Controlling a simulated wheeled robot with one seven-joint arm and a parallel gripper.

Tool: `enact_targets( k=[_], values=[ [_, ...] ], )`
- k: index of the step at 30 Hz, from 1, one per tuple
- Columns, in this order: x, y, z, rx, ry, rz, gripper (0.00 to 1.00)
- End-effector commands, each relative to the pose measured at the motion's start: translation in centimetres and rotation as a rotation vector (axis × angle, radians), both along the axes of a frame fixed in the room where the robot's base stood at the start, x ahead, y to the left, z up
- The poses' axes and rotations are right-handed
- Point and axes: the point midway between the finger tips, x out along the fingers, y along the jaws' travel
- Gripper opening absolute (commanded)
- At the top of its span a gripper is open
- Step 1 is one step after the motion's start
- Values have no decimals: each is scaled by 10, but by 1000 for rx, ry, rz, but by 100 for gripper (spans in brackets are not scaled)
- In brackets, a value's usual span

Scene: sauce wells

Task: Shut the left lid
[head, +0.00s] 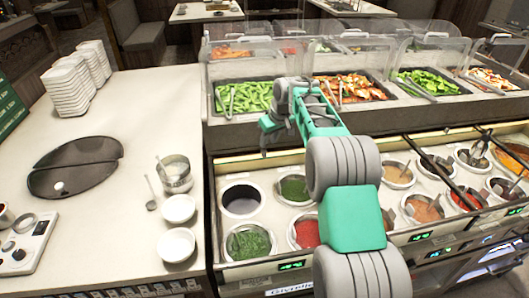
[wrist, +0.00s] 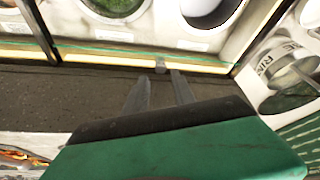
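My gripper (head: 265,150) is over the back edge of the left sauce wells, near the dark well (head: 242,200). In the wrist view its two fingers (wrist: 159,76) are apart with nothing held between them. A small grey tab (wrist: 160,64) shows just beyond the fingertips, at the rim of the well bay; I cannot tell whether they touch. A thin green line (wrist: 110,55) runs along this rim, perhaps the edge of a clear lid. The left lid's outline and angle are not clear, and my arm hides part of the bay in the head view.
A metal pot (head: 175,174) and white bowls (head: 178,209) stand left of the wells. A black oval plate (head: 75,168) and stacked white dishes (head: 72,80) are farther left. Food trays (head: 250,97) under clear guards lie behind. Dark bars (head: 440,177) cross the right wells.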

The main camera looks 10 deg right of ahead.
Motion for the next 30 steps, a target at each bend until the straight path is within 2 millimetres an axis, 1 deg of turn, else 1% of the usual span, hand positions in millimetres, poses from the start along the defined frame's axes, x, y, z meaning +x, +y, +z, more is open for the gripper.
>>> enact_targets(
  k=[6,10,14,20,30],
  values=[
    [14,8,-37,0,3,2,31],
    [21,10,-54,0,1,0,31],
    [24,11,-61,0,0,0,31],
    [24,11,-62,0,0,-1,31],
    [24,11,-62,0,0,-1,3]
  ],
)
